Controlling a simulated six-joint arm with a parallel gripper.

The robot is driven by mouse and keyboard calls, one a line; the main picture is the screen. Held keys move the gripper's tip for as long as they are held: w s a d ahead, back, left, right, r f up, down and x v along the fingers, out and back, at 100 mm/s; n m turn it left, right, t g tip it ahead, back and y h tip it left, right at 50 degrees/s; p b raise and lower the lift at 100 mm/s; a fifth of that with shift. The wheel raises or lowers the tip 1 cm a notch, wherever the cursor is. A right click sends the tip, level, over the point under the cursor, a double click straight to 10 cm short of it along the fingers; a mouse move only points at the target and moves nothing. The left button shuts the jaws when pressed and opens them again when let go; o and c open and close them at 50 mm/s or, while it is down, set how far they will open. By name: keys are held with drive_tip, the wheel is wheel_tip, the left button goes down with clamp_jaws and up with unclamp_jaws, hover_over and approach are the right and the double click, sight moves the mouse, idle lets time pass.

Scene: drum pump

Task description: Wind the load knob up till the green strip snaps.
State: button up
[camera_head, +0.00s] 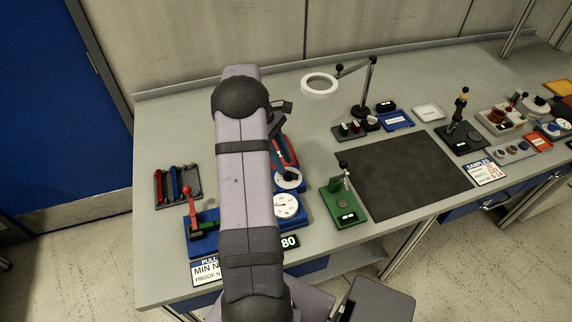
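A blue pull tester (203,246) stands at the front left of the bench, partly hidden behind my arm. A short green piece (207,228), which looks like the green strip, lies on its left part beside a red-topped upright lever (190,205). A white dial (287,205) shows on its right part, with a display reading 80 (289,241) in front. I cannot make out the load knob for certain. A grey round part (288,178) on a red and blue body shows behind the dial. My arm covers the middle, and my gripper's fingers do not show.
A dark rack (177,186) with red and blue strips stands behind the tester. A ring lamp (320,84) stands behind. Trays and small parts fill the right side.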

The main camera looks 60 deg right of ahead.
sight(288, 171)
drive_tip(key=shift+p+x, duration=0.45)
drive_tip(key=shift+x, duration=1.3)
drive_tip(key=shift+c, duration=0.7)
clamp_jaws()
drive_tip(key=m+y, duration=0.1)
drive_tip(key=m, duration=0.2)
drive_tip(key=shift+d, duration=0.15)
drive_tip(key=shift+d+r+m+t+y+b, duration=0.1)
drive_tip(key=shift+m+t+y+b, duration=0.2)
drive_tip(key=shift+m, duration=0.65)
drive_tip(key=shift+d+m+t+y+b, duration=0.15)
drive_tip(key=shift+m+y, duration=0.25)
drive_tip(key=shift+m, duration=0.55)
drive_tip(key=shift+a, duration=0.1)
